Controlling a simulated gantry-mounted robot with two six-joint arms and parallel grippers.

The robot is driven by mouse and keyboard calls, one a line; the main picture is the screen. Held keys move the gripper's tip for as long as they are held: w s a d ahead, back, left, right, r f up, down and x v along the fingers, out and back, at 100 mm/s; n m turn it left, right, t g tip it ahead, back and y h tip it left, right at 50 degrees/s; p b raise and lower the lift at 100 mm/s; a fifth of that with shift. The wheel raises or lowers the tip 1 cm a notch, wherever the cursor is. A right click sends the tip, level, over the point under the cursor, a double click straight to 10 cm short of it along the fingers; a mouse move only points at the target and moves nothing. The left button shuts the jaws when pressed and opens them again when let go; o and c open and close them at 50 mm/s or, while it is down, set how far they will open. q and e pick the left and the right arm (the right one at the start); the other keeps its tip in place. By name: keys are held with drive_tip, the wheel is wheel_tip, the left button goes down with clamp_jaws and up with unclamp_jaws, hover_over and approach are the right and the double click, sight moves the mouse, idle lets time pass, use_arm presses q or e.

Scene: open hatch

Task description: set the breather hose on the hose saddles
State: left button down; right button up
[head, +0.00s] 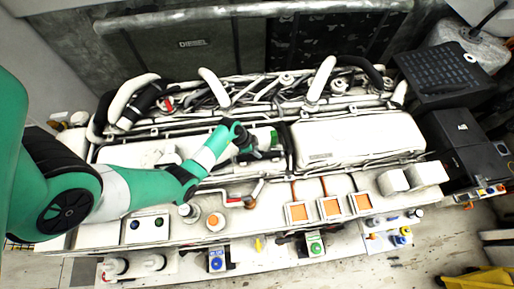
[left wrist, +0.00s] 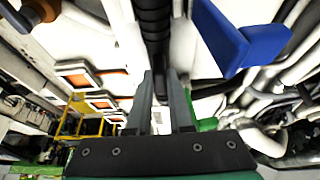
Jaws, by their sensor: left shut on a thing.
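My left gripper (head: 262,153) reaches in from the left over the middle of the white engine. In the left wrist view its two grey fingers (left wrist: 162,105) are closed on the black ribbed breather hose (left wrist: 154,35), which runs up from between them. In the head view a dark hose length (head: 289,150) shows just right of the gripper, running across the engine cover. I cannot clearly make out the hose saddles. My right gripper is not in view.
A white engine cover (head: 350,138) lies right of the gripper. White pipes (head: 320,78) stand up along the back. A black case (head: 465,140) stands at the right.

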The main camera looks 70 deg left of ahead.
sight(251, 156)
use_arm(q)
drive_tip(key=shift+f, duration=0.1)
drive_tip(key=c, duration=0.7)
unclamp_jaws()
drive_tip(key=shift+c, duration=0.2)
drive_tip(key=shift+o, duration=0.3)
drive_tip(key=o, duration=0.5)
drive_tip(key=shift+v, duration=3.5)
